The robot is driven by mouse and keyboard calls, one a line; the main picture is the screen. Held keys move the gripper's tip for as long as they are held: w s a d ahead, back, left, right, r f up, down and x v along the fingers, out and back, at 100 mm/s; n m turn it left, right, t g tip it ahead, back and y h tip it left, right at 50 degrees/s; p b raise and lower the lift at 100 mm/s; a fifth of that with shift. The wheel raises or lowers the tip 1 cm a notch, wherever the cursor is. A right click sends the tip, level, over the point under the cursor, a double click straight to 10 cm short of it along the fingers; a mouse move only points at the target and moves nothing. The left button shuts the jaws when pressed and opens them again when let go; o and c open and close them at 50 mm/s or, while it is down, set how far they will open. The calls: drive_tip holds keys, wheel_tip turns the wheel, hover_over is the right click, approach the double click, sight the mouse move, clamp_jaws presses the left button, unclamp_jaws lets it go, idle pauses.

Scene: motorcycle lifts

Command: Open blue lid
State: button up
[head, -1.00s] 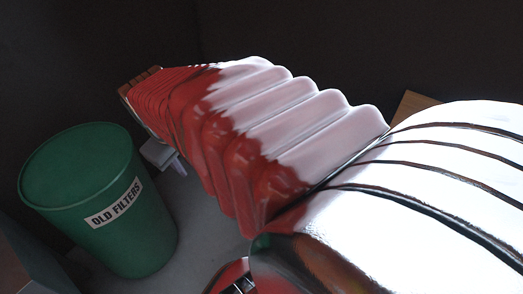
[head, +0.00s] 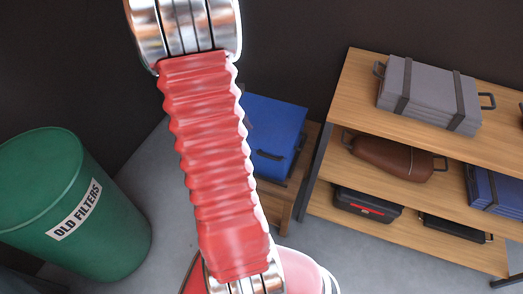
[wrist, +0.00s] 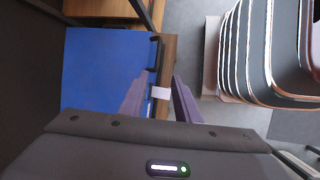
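A blue lid (head: 274,122) tops a box at the middle of the head view, partly hidden behind my red ribbed arm. A black handle (head: 278,164) shows on its front side. In the wrist view the blue lid (wrist: 105,75) fills the left half, with the black handle (wrist: 155,55) along its right edge. My gripper (wrist: 160,78) is open, its two purplish fingers apart with nothing between them. The fingers overlap the lid's handle edge in the picture; I cannot tell whether they touch it. The gripper is not visible in the head view.
The box stands on a low wooden stand (head: 285,205). On the right, a wooden shelf (head: 345,95) holds a grey strapped case (head: 432,95), a brown case (head: 390,158), a blue case (head: 495,190) and a black toolbox (head: 367,205). A green bin (head: 100,235) labelled OLD FILTERS stands left.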

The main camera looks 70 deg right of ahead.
sight(268, 156)
drive_tip(key=shift+s+d+f, duration=0.4)
drive_tip(key=shift+s, duration=0.2)
drive_tip(key=x, duration=1.4)
drive_tip(key=shift+s+a+r, duration=0.1)
drive_tip(key=shift+s, duration=0.05)
drive_tip(key=shift+c, duration=0.2)
clamp_jaws()
